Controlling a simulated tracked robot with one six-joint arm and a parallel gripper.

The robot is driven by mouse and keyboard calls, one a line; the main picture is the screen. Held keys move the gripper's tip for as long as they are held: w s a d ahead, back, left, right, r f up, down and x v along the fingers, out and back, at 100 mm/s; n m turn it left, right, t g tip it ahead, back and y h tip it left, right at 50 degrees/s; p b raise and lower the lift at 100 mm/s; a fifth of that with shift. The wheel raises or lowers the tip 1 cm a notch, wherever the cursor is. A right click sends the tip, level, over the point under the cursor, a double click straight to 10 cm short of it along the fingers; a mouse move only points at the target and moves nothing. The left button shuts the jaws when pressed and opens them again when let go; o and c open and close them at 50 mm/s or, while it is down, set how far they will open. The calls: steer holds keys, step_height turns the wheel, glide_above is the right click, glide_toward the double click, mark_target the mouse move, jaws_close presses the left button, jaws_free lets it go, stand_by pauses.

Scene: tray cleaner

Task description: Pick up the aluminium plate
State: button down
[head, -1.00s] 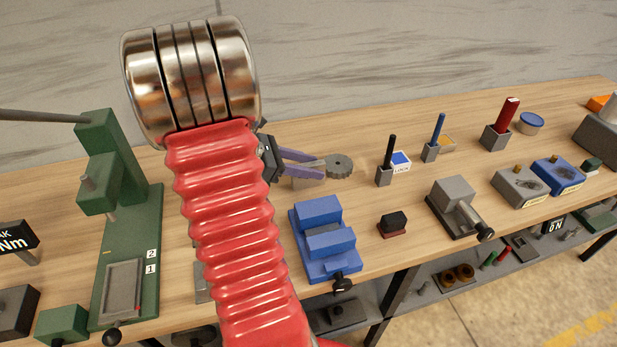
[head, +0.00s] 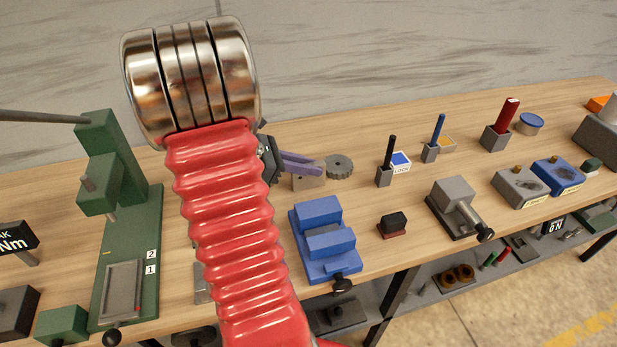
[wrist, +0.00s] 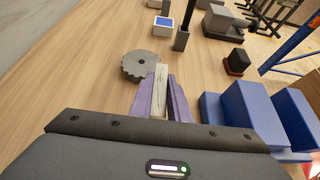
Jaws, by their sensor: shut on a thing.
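The aluminium plate, a pale grey flat piece, stands on edge between the two purple fingers of my gripper (wrist: 160,86). In the wrist view the plate (wrist: 160,98) shows as a narrow strip with a finger against each side. In the head view my gripper (head: 312,166) reaches right from behind my red arm, low over the bench. Part of the plate (head: 309,184) shows just below the fingers; the rest is hidden. I cannot tell whether it touches the bench.
A grey toothed wheel (head: 339,166) lies just beyond the fingertips. A blue vise-like block (head: 325,239) stands in front. A dark block on a red base (head: 393,225) and a black-handled tool (head: 388,160) are to the right. A green press (head: 128,240) stands left.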

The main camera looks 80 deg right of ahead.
step_height(320, 180, up, 10)
stand_by(0.7)
steer(key=shift+s, duration=0.1)
stand_by(0.5)
